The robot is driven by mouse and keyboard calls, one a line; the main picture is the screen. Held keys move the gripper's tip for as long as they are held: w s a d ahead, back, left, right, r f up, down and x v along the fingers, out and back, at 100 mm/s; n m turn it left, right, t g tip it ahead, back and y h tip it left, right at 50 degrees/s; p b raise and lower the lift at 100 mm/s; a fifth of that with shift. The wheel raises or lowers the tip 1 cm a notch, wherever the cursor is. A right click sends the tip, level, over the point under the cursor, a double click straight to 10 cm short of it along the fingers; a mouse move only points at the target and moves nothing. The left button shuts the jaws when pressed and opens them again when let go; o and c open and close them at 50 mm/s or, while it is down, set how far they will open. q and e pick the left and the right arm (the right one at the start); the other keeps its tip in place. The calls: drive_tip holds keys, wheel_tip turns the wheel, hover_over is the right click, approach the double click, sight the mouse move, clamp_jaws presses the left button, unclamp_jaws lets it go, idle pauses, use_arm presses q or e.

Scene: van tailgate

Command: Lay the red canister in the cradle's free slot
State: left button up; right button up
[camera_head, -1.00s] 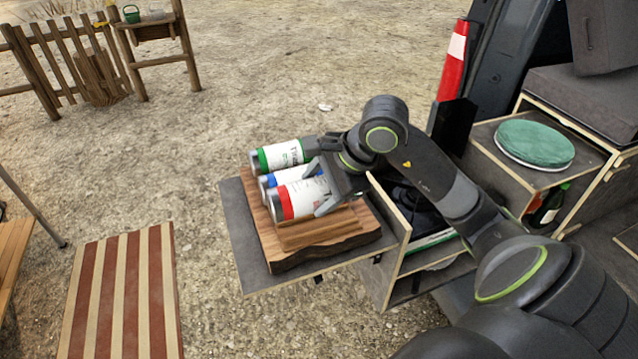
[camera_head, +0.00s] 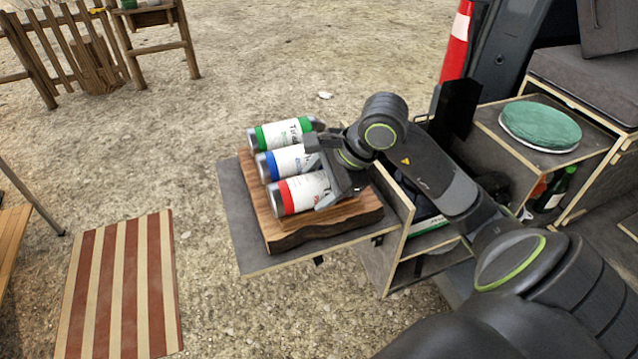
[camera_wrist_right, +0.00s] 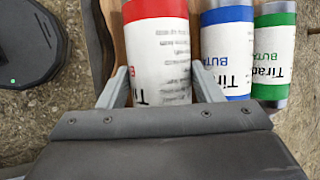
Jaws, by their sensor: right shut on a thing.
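The red canister (camera_head: 298,193), white-labelled with a red band, lies on its side over the near part of the wooden cradle (camera_head: 300,232). My right gripper (camera_head: 318,182) is shut on it, with one finger on each side in the right wrist view (camera_wrist_right: 160,90). The blue-banded canister (camera_head: 283,162) lies beside it and the green-banded canister (camera_head: 278,134) lies beyond that, all roughly parallel. The red canister looks level and low at the front slot, which it hides. I cannot tell whether it touches the slot's bottom. My left gripper is out of view.
The cradle stands on a grey pull-out shelf (camera_head: 238,225) with bare room at its left edge. A cabinet (camera_head: 400,250) is to the right. A green round cushion (camera_head: 540,126), a bottle (camera_head: 555,188) and a red-white cone (camera_head: 456,50) stand farther right.

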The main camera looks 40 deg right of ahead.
idle(0.3)
drive_tip(key=o, duration=1.2)
drive_tip(key=shift+o, duration=0.2)
drive_tip(key=p+v, duration=1.2)
drive_tip(key=v, duration=0.5)
drive_tip(key=shift+r, duration=0.25)
idle(0.7)
